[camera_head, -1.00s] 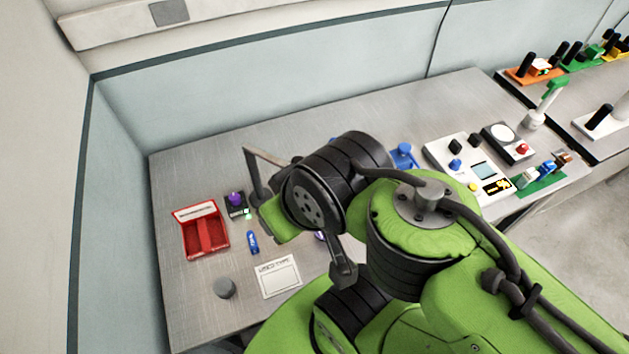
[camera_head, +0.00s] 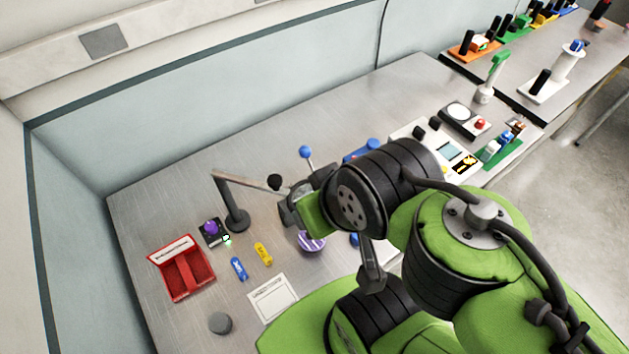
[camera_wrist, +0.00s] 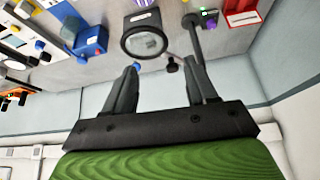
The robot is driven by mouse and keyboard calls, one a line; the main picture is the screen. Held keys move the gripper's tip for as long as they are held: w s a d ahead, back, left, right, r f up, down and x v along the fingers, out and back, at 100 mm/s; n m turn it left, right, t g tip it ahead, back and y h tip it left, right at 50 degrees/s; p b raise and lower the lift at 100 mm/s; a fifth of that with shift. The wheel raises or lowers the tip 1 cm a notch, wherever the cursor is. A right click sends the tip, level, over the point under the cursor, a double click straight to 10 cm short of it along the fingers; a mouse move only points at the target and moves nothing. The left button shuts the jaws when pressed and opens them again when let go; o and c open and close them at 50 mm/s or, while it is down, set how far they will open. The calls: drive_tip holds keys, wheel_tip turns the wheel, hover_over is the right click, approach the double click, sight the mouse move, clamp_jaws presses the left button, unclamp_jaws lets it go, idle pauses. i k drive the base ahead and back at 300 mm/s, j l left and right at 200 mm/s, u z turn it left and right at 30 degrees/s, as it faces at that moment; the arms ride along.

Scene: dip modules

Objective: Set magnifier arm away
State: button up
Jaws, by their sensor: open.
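The magnifier arm (camera_head: 234,205) is a dark grey stand with a jointed arm reaching right towards my gripper (camera_head: 293,207). A black knob (camera_head: 274,182) shows at the arm's end beside my gripper. In the wrist view the round magnifier lens (camera_wrist: 145,41) lies just beyond the open fingers, with the stand (camera_wrist: 196,35) to its right. The black knob (camera_wrist: 172,65) appears between the fingertips of my gripper (camera_wrist: 162,72); I cannot tell whether it touches either finger. In the head view the lens is largely hidden by my gripper.
A red tray (camera_head: 187,277), a purple-knobbed module (camera_head: 211,229), blue (camera_head: 238,268) and yellow (camera_head: 263,253) pieces and a white card (camera_head: 272,298) lie left and in front. A blue-ball lever (camera_head: 306,152) stands behind my gripper. The table's back left is clear.

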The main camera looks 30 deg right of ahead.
sight(274, 180)
drive_tip(key=k+u, duration=0.1)
drive_tip(key=u, duration=0.35)
drive_tip(key=k+u, duration=0.1)
drive_tip(key=u, duration=0.35)
drive_tip(key=j+u, duration=0.1)
drive_tip(key=u, duration=0.35)
drive_tip(key=k+j+u, duration=0.1)
drive_tip(key=u, duration=0.35)
